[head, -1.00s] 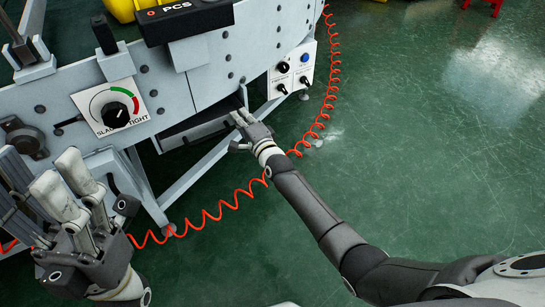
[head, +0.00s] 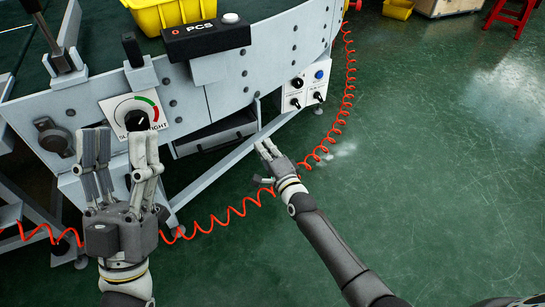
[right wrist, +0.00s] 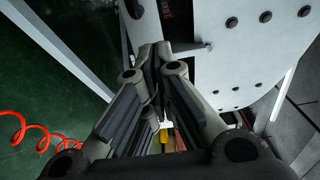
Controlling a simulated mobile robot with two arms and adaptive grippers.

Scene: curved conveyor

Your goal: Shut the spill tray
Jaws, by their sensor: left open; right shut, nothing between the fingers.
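The spill tray (head: 214,140) is a dark, flat drawer in the frame under the conveyor's grey side panel. It looks nearly in line with the frame, but I cannot tell whether it is fully in. My right gripper (head: 268,150) is shut and empty, to the right of the tray and apart from it, in front of a slanted frame leg. Its closed fingers also show in the right wrist view (right wrist: 152,58). My left gripper (head: 120,138) is open and empty, in front of the conveyor's left part, and partly covers the slack/tight dial plate (head: 136,108).
A coiled red hose (head: 240,212) runs across the floor past the frame's foot and up the right side. A small switch panel (head: 307,87) hangs right of the tray. A yellow bin (head: 172,14) stands on the conveyor.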

